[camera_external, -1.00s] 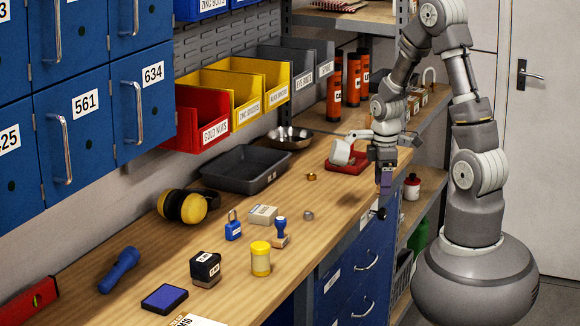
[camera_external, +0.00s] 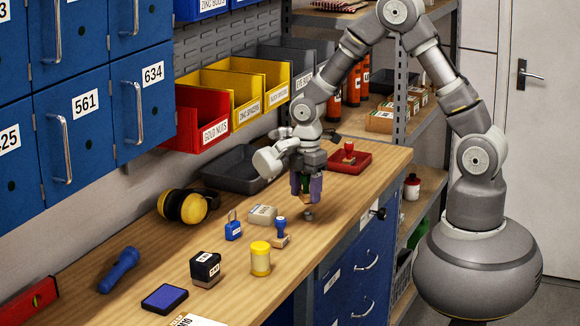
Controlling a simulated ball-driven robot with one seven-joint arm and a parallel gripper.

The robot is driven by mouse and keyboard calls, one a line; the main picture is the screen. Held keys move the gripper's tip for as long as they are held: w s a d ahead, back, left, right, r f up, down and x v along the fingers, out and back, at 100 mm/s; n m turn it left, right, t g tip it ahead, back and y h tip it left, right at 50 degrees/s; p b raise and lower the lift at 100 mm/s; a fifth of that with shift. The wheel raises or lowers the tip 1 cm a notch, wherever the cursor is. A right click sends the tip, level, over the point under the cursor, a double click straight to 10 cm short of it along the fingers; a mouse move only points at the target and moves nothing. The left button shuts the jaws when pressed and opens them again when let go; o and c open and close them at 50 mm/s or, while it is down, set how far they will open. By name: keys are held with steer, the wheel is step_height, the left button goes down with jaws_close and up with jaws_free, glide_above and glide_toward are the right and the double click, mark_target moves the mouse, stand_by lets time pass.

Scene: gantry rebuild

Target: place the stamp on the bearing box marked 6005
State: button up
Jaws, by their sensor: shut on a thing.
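My gripper (camera_external: 306,197), with purple fingers, is over the middle of the workbench, just above a small grey nut. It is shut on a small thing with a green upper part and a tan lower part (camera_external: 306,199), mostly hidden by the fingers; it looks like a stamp. A blue-handled stamp (camera_external: 281,230) stands on the bench in front. A red-handled stamp (camera_external: 348,150) stands on a red tray (camera_external: 365,163) at the back. A pale box (camera_external: 262,214) and a dark-topped box (camera_external: 205,268) carry labels too small to read, so I cannot tell which is 6005.
A grey nut (camera_external: 308,216), blue padlock (camera_external: 233,228), yellow jar (camera_external: 260,260) and blue ink pad (camera_external: 164,299) are on the bench. Yellow ear defenders (camera_external: 188,206) and a dark tray (camera_external: 226,170) lie along the wall. Cardboard boxes (camera_external: 380,121) stand on the right shelf.

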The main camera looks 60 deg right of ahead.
steer(key=b, duration=0.1)
glide_above(262, 210)
steer(key=shift+f, duration=0.7)
step_height(262, 210, down, 4)
steer(key=shift+r+b, duration=0.25)
steer(key=shift+b, duration=0.45)
steer(key=shift+s+r, duration=0.1)
steer(key=o, duration=1.1)
steer(key=shift+c, duration=0.2)
step_height(262, 210, up, 12)
steer(key=p, duration=0.3)
